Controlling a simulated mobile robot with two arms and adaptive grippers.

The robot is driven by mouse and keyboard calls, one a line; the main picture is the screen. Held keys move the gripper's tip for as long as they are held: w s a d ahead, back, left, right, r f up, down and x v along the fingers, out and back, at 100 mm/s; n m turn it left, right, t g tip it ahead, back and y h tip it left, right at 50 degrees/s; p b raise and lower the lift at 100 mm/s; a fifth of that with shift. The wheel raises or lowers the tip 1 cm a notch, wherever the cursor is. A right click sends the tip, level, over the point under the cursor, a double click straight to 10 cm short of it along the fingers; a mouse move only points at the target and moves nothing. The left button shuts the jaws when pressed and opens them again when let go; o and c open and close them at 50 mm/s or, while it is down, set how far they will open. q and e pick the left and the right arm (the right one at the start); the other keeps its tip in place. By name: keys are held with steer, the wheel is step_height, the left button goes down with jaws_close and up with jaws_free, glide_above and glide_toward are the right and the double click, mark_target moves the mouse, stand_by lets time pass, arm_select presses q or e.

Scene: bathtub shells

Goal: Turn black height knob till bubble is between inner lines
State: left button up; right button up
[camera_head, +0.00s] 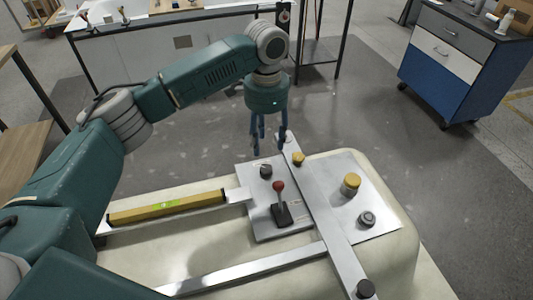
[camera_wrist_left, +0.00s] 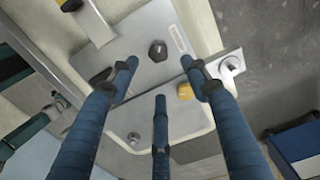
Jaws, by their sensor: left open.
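A black knob (camera_head: 265,171) sits on a grey metal plate (camera_head: 255,220) on the tub shell. It also shows in the left wrist view (camera_wrist_left: 158,50), just beyond the fingertips. My left gripper (camera_head: 267,147) points down above and slightly behind this knob, open and empty. In the left wrist view its fingers (camera_wrist_left: 160,75) are spread, apart from the knob. A yellow spirit level (camera_head: 167,207) lies on a metal bar at left; its green vial (camera_head: 159,205) shows, but the bubble is too small to read. A second black knob (camera_head: 366,288) is at the front right. My right gripper is out of view.
A red-topped lever (camera_head: 279,187) stands in front of the black knob. A small yellow knob (camera_head: 298,159), a larger yellow knob (camera_head: 350,184) and a grey knob (camera_head: 367,219) are to the right. A long metal rail (camera_head: 325,218) runs between them. A blue cabinet (camera_head: 440,75) stands behind.

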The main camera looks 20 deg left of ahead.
mark_target(266, 168)
arm_select(q)
steer(key=f+p, duration=0.1)
steer(key=f, duration=0.9)
steer(key=shift+s, duration=0.2)
steer(key=shift+c, duration=0.5)
